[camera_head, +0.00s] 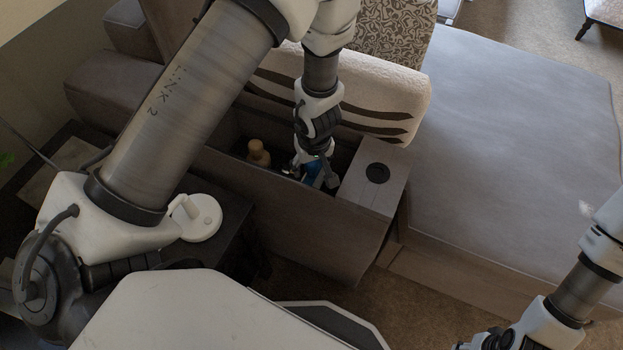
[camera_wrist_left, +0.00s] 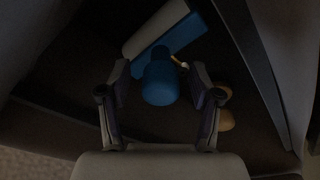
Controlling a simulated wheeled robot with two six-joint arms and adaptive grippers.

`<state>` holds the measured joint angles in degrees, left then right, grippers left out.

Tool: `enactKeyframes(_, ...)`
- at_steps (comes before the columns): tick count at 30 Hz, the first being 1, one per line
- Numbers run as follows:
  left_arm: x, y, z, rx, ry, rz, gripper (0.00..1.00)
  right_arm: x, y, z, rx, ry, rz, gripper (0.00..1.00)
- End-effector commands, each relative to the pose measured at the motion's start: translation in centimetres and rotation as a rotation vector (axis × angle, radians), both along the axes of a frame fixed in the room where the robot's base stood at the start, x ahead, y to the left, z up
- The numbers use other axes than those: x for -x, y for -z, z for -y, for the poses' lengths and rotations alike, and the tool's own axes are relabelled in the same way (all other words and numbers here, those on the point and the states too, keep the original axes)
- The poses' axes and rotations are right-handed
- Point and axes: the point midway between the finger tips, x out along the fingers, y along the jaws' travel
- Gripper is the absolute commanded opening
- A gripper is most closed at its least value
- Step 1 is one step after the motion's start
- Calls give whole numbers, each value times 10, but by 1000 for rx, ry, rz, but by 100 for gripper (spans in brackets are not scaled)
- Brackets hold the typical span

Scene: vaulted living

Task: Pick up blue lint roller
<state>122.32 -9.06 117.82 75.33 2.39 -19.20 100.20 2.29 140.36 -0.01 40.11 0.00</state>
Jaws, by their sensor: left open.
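A blue rounded piece (camera_wrist_left: 160,82), which looks like part of the blue lint roller, lies between the two fingers of my open left gripper (camera_wrist_left: 160,92) in the left wrist view. The fingers are on either side of it with small gaps. Beyond it is a blue and white part (camera_wrist_left: 172,38); I cannot tell whether they join. In the head view my left gripper (camera_head: 315,172) reaches down into the sofa's storage compartment, with some blue (camera_head: 313,170) showing at its fingers. My right gripper (camera_head: 487,341) is at the bottom edge, partly cut off.
The compartment's front wall (camera_head: 300,225) is close below the left gripper. A tan bottle-like object (camera_head: 258,152) stands to its left. A wooden armrest panel with a dark round insert (camera_head: 377,173) is to its right. A white round object (camera_head: 198,218) sits on a dark side table.

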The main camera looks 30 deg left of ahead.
Motion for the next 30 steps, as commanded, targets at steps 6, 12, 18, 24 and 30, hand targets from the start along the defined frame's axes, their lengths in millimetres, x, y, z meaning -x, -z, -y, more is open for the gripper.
enactKeyframes(6, 0, -2, 0, 0, 0, 0, 25, -1, -2, 0, 0, 0, 1, 40)
enactKeyframes(12, 0, -2, 0, 0, 1, 0, 0, 0, -2, 0, 0, 0, 1, 40)
enactKeyframes(18, 0, -3, 0, 0, 1, 0, 0, 0, -3, 0, 0, 0, 1, 40)
enactKeyframes(24, 0, -14, 0, 1, 1, 1, 0, 0, -14, 0, 0, 0, 1, 40)
enactKeyframes(30, 0, -47, 0, 1, 1, 1, 0, 0, -47, 0, 0, 0, 1, 40)
